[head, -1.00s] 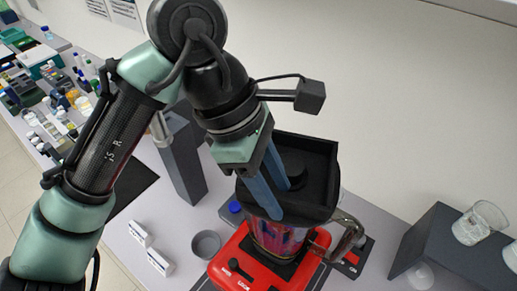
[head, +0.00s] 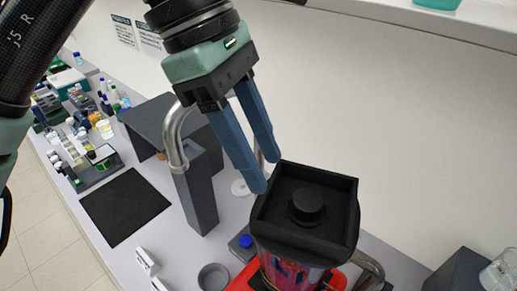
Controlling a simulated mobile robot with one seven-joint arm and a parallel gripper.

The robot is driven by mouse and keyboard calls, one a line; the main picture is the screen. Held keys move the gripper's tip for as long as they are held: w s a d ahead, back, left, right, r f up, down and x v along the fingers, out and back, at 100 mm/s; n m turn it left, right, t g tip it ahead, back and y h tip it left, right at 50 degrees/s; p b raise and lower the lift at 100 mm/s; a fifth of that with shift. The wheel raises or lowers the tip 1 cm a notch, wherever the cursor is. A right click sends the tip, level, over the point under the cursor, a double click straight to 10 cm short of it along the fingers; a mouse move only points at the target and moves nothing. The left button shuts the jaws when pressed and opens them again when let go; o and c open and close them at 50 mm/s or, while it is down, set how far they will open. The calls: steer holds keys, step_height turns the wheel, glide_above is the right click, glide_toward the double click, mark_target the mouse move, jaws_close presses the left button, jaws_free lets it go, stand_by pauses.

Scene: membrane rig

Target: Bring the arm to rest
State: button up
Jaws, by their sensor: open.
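My gripper (head: 268,176) is in the upper middle of the head view. Its two blue fingers point down and are apart, with nothing between them. The fingertips show just left of and above a black square-topped lid (head: 285,240) with a round knob (head: 307,205). The lid sits on a clear jug with reddish contents (head: 290,275), which stands on a red base (head: 243,276). Whether a fingertip touches the lid's rim cannot be told.
A grey post (head: 199,195) with a curved metal pipe stands left of the fingers. A grey round dish (head: 214,278) and white boxes (head: 147,261) lie in front. A black mat (head: 125,207) lies bare at left.

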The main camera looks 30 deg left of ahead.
stand_by(0.3)
steer(key=w+d+r+m+t+h+b, duration=0.25)
steer(key=w+d+m+t, duration=0.35)
steer(key=d, duration=0.3)
steer(key=w+d+r+m+t+h+b, duration=0.25)
steer(key=w+d+m+t, duration=0.25)
steer(key=w+d+m, duration=0.3)
step_height(320, 180, up, 8)
steer(key=s+d+f+m+t+b, duration=0.1)
steer(key=s+d+m+t+b, duration=0.2)
steer(key=t, duration=0.4)
steer(key=s+a+r+m+t+y, duration=0.2)
steer(key=s+a+t+y, duration=0.4)
steer(key=s+t+y, duration=0.2)
steer(key=shift+a+r+m+t+y+b, duration=0.2)
steer(key=shift+r+m+t+y+b, duration=0.15)
steer(key=shift+y, duration=0.45)
steer(key=shift+f, duration=0.1)
